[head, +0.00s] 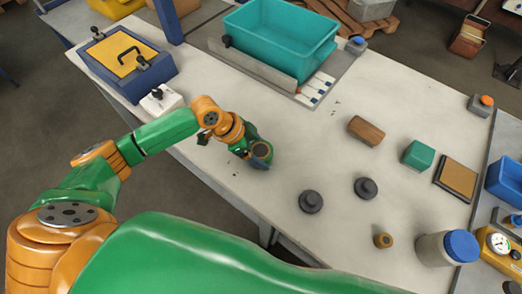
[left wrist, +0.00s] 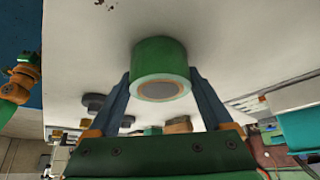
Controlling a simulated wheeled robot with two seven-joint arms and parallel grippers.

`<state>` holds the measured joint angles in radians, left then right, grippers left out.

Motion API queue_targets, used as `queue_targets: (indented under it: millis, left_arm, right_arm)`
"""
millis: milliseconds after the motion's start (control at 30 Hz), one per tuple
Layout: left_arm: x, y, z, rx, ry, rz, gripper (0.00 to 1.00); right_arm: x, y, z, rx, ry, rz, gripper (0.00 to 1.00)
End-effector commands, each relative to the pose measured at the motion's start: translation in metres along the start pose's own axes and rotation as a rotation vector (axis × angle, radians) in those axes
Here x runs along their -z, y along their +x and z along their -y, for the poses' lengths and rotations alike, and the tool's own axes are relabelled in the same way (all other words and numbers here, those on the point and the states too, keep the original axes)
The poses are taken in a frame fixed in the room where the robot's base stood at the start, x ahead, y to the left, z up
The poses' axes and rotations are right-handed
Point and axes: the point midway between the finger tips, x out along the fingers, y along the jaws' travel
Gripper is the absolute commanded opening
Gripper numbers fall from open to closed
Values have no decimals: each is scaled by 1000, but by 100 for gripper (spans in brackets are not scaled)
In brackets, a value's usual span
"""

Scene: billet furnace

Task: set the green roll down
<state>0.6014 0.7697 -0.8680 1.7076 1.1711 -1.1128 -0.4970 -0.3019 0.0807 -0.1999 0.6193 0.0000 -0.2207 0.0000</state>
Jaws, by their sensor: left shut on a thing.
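The green roll (left wrist: 160,55) is a short cylinder with a pale ring and a grey-brown middle on its near end. In the left wrist view it sits between the two blue fingers of my left gripper (left wrist: 160,78), which is shut on it from both sides. In the head view my left gripper (head: 259,155) is low over the left part of the pale table (head: 310,145), pointing down. The arm largely hides the roll there. I cannot tell whether the roll touches the table. My right gripper is not in view.
A teal bin (head: 280,40) stands behind a metal rail at the back. A blue box with a yellow top (head: 125,60) is at the back left. Two dark knobbed weights (head: 311,201), a brown block (head: 366,130) and a green block (head: 418,155) stand to the right. Table around the gripper is clear.

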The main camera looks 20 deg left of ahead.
Motion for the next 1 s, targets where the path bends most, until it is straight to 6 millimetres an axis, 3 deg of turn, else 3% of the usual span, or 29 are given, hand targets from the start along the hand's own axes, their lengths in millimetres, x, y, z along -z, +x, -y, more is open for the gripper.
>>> queue_targets:
  millis: [33,100,433,800,1000]
  left_arm:
    - [-1,1,0,0,0,0,87]
    - [0,1,0,0,0,0,100]
    - [2,-10,1,2,0,0,100]
    - [1,-96,0,4,2,1,100]
    - [1,-121,0,0,0,0,100]
  right_arm:
    - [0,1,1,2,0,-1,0]
    - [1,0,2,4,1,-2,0]
    - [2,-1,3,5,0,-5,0]
    - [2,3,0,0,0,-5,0]
    - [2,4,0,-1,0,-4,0]
